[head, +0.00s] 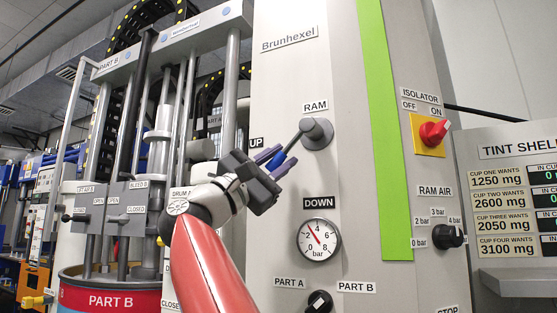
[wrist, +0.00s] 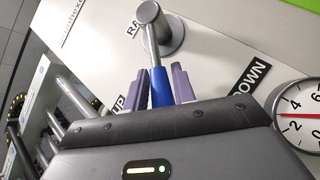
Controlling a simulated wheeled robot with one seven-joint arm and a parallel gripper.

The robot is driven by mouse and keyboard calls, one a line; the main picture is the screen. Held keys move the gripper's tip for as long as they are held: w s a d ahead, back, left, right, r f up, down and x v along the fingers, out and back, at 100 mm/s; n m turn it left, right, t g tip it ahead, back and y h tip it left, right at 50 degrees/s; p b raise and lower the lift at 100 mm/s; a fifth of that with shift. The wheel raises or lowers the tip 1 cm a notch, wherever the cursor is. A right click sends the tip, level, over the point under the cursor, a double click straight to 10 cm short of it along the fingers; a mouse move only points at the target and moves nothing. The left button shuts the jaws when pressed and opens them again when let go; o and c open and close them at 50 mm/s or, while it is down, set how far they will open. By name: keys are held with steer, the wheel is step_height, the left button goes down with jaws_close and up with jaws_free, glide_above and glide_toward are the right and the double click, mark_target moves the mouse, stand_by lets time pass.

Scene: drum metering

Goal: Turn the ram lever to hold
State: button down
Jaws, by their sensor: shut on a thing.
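The ram lever (head: 314,133) is a grey hub with a short rod and a blue grip, on the grey cabinet face under the RAM label (head: 316,106). The rod points down and left, between the UP label (head: 256,142) and the DOWN label (head: 318,203). My gripper (head: 274,161) is shut on the blue grip. In the wrist view the blue grip (wrist: 160,88) sits between my gripper's two purple fingers (wrist: 160,84), and the lever's hub shows beyond. No HOLD label is visible in either view.
A pressure gauge (head: 319,240) is below the DOWN label. A red isolator knob (head: 434,132) and a black ram air knob (head: 448,236) are to the right. A black part selector knob (head: 319,302) is low down. Posts and a PART B drum (head: 110,300) stand left.

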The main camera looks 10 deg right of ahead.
steer(key=c, duration=1.1)
jaws_free()
steer(key=shift+c, duration=0.2)
steer(key=b+v, duration=0.3)
steer(key=v, duration=0.4)
steer(key=shift+f+b, duration=0.1)
steer(key=shift+b, duration=0.25)
steer(key=shift+s+a+f, duration=0.1)
steer(key=shift+a, duration=0.25)
